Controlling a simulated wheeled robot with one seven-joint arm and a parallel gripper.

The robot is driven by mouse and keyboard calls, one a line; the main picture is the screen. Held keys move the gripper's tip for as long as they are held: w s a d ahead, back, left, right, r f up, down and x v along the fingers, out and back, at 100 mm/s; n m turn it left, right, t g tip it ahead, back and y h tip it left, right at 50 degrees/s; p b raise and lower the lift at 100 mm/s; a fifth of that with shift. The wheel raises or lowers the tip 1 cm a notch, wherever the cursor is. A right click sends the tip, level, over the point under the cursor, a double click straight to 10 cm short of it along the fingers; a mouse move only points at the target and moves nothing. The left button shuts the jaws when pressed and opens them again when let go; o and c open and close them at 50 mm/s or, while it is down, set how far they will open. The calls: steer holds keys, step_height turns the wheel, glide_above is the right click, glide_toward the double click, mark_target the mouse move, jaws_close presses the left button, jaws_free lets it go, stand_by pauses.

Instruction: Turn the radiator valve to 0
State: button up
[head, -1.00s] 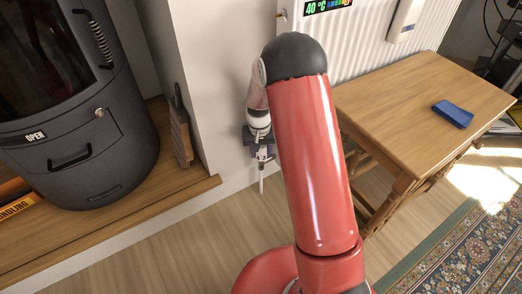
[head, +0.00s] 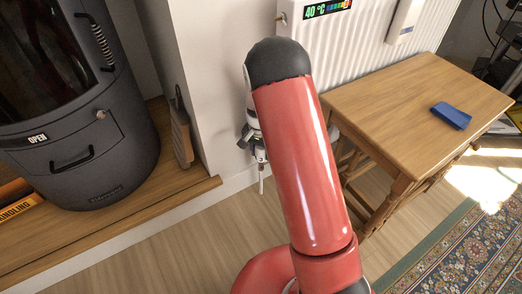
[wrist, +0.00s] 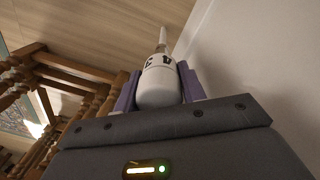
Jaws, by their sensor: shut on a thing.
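The white radiator valve (wrist: 158,82) sits between the two purple fingers of my gripper (wrist: 157,88) in the wrist view. The fingers press on it from both sides, and dark marks show on its head; I cannot read which number is set. Its thin white pipe runs on toward the floor. In the head view my gripper (head: 252,141) is low by the wall, partly hidden behind my red arm. Only the pipe (head: 261,178) below it shows clearly there; the valve head is mostly hidden.
The white radiator (head: 350,45) hangs on the wall above, with a 40 °C strip (head: 327,9). A wooden table (head: 420,105) with a blue object (head: 451,115) stands close to the right. A dark stove (head: 80,130) and a brush (head: 181,135) stand left. Floor in front is clear.

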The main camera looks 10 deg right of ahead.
steer(key=m+p, duration=0.1)
steer(key=m, duration=0.3)
steer(key=shift+r+m, duration=0.1)
steer(key=shift+m, duration=0.2)
steer(key=shift+m+p, duration=1.25)
steer(key=shift+m, duration=1.35)
steer(key=o, duration=1)
steer(key=shift+c, duration=0.2)
step_height(320, 180, up, 8)
steer(key=shift+w+f+p, duration=0.15)
steer(key=shift+f+p, duration=0.05)
steer(key=shift+p, duration=0.4)
